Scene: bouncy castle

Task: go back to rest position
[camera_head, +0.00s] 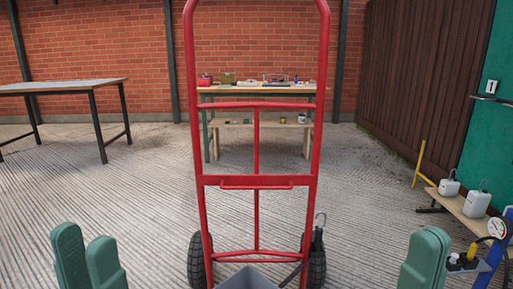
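My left gripper (87,245) is at the bottom left in the head view. Its two green fingers stand apart with a narrow gap, and nothing shows between them. My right gripper (426,258) is at the bottom right. Its green fingers overlap from this angle, so its opening cannot be judged. No held object shows at either gripper. Both arms are out of the frame.
A workbench (262,90) with items stands behind. A table (60,86) is at left. A low bench (462,208) with white containers is at right.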

